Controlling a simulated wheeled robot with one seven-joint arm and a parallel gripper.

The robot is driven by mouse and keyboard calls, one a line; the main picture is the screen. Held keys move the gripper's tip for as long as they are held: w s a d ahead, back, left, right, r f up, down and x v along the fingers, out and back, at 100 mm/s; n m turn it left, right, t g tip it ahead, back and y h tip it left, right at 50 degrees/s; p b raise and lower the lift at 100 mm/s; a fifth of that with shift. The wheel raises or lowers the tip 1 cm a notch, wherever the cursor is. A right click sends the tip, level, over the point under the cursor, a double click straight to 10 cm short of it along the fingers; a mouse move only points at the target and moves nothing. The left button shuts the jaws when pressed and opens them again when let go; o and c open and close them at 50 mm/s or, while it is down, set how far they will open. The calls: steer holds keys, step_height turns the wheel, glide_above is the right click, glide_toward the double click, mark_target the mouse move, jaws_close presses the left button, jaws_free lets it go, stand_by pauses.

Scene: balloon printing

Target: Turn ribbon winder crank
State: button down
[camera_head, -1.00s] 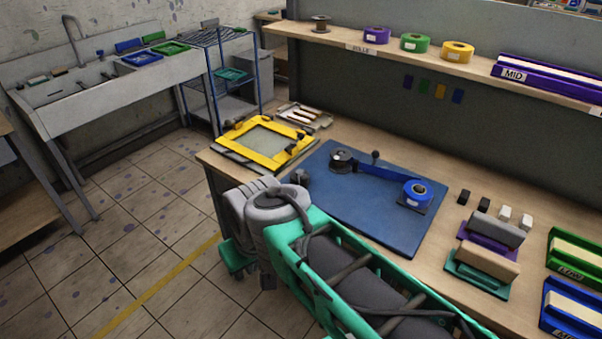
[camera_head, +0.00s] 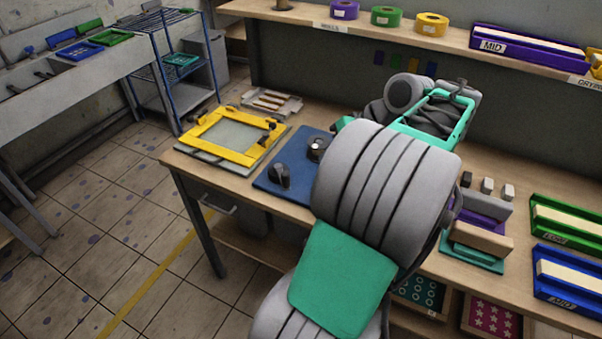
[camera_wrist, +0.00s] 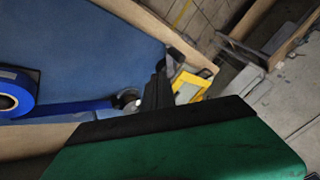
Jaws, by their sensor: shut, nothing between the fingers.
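The ribbon winder's dark spool (camera_head: 318,148) stands on the blue mat (camera_head: 264,183), just left of my arm. In the wrist view, the winder (camera_wrist: 128,98) joins a flat blue ribbon (camera_wrist: 80,108) that runs left to a blue ribbon roll (camera_wrist: 14,92). My gripper (camera_wrist: 160,72) shows as dark fingers, shut and empty, close beside the winder in that view. I cannot tell whether it touches the winder. The crank is not clearly visible. In the head view, my arm hides the gripper, the ribbon and the roll.
A yellow frame (camera_head: 196,149) lies left of the mat, with a tray (camera_head: 268,103) behind it. A dark object (camera_head: 280,176) stands on the mat's front left. Printing blocks (camera_head: 475,246) stand right of my arm. A shelf (camera_head: 300,15) with ribbon rolls runs above the bench.

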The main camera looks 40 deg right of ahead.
steer(key=x, duration=0.3)
steer(key=b+x, duration=0.1)
steer(key=x, duration=0.1)
steer(key=s+d+f+x, duration=0.1)
steer(key=x, duration=0.2)
steer(key=shift+w+f, duration=0.2)
steer(key=shift+f, duration=0.1)
steer(key=shift+w+a+r, duration=0.1)
steer(key=shift+w+a, duration=0.4)
steer(key=shift+a, duration=0.35)
steer(key=shift+w+a, duration=0.5)
steer(key=shift+a, duration=0.3)
steer(key=shift+m, duration=0.3)
